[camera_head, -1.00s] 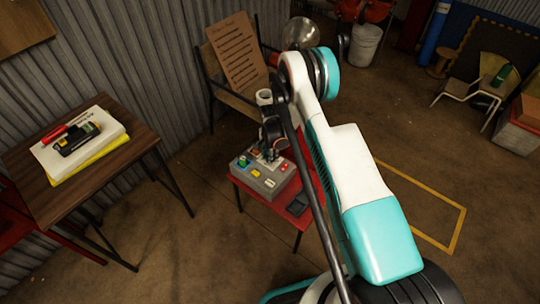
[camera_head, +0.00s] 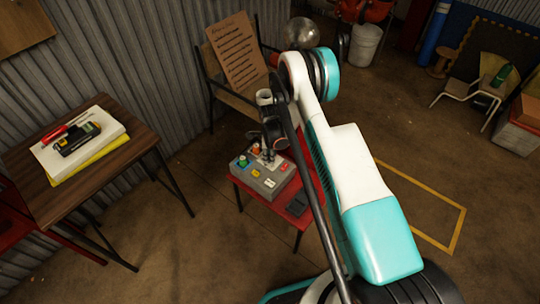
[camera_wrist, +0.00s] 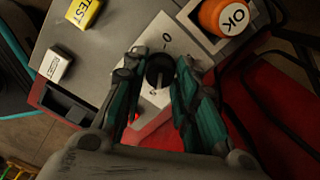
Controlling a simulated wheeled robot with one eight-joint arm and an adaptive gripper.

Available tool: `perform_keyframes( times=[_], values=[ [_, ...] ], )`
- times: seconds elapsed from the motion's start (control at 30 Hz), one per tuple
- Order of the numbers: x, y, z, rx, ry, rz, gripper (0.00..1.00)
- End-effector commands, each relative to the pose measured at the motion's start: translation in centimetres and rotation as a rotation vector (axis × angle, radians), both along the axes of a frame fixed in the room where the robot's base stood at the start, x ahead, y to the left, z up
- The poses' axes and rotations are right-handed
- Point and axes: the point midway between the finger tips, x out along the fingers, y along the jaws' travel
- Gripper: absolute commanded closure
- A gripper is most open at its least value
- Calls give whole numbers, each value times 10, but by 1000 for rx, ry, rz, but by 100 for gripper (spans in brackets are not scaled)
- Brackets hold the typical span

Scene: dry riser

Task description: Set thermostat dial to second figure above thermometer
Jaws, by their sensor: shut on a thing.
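A black round dial (camera_wrist: 159,72) sits on a white plate (camera_wrist: 178,42) with small dark marks, on a grey control box (camera_wrist: 112,38). In the head view, the box (camera_head: 268,183) stands on a red table. My gripper (camera_wrist: 161,66) is closed around the dial, with one teal finger on each side. In the head view my gripper (camera_head: 268,154) points down onto the box, and the dial is mostly hidden there. I cannot make out a thermometer or which figure the dial points to.
An orange OK button (camera_wrist: 226,14), a yellow TEST button (camera_wrist: 84,12) and a white button (camera_wrist: 55,66) are on the box near the dial. A dark handset (camera_head: 297,204) lies on the red table (camera_head: 315,190). A wooden table (camera_head: 130,150) stands left.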

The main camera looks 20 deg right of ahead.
Motion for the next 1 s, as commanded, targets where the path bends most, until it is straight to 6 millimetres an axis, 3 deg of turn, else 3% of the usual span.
perform_keyframes(
  times=[0.77,0.8,0.87,1.0],
  values=[
    [0,0,-1,0,1,-104,97],
    [0,0,-1,0,1,-104,66],
    [0,0,-1,0,1,-104,53],
    [0,0,0,0,0,-103,51]
  ],
)
